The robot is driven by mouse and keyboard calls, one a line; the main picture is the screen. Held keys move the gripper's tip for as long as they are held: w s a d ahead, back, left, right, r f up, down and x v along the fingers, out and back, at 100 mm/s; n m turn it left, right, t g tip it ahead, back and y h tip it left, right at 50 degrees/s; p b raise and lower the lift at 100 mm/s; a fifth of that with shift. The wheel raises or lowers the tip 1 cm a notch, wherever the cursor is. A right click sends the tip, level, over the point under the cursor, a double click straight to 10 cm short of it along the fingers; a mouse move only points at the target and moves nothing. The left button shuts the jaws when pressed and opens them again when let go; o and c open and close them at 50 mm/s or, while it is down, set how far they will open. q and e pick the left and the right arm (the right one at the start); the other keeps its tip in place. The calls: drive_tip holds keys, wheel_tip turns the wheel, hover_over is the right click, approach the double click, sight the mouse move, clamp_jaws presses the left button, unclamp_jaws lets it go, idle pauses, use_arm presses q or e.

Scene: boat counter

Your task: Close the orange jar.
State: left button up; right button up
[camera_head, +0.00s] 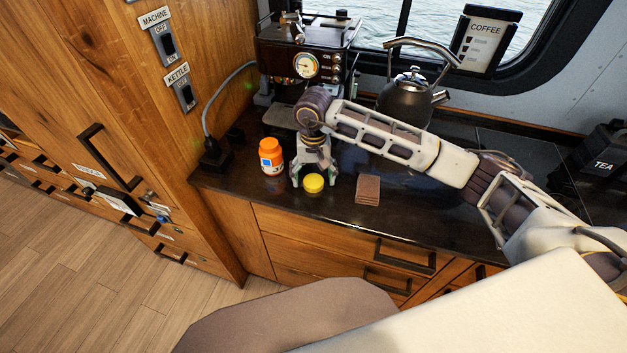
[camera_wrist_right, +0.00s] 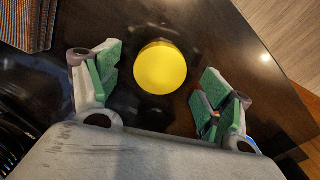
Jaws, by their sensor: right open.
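The orange jar (camera_head: 271,157) stands upright on the dark counter, just left of my right gripper, with a blue and white label. Its top looks orange, but whether the mouth is open is too small to tell. A yellow lid (camera_head: 313,183) lies on the counter; it also shows as a round yellow disc in the right wrist view (camera_wrist_right: 160,68). My right gripper (camera_head: 313,180) points down over the lid. In the right wrist view its green-padded fingers (camera_wrist_right: 160,85) are spread apart, with the lid between and a little beyond them, not touching. My left gripper is not in view.
A stack of brown coasters (camera_head: 368,189) lies right of the lid. A coffee machine (camera_head: 306,55) and a dark kettle (camera_head: 408,98) stand behind. A black socket box with a cable (camera_head: 213,155) is at the left. The counter's front edge is close to the lid.

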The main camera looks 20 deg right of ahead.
drive_tip(key=shift+f, duration=0.6)
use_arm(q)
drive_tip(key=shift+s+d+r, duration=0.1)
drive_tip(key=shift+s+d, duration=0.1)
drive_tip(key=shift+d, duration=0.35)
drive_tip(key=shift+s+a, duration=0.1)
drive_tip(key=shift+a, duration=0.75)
use_arm(e)
drive_tip(key=c, duration=0.8)
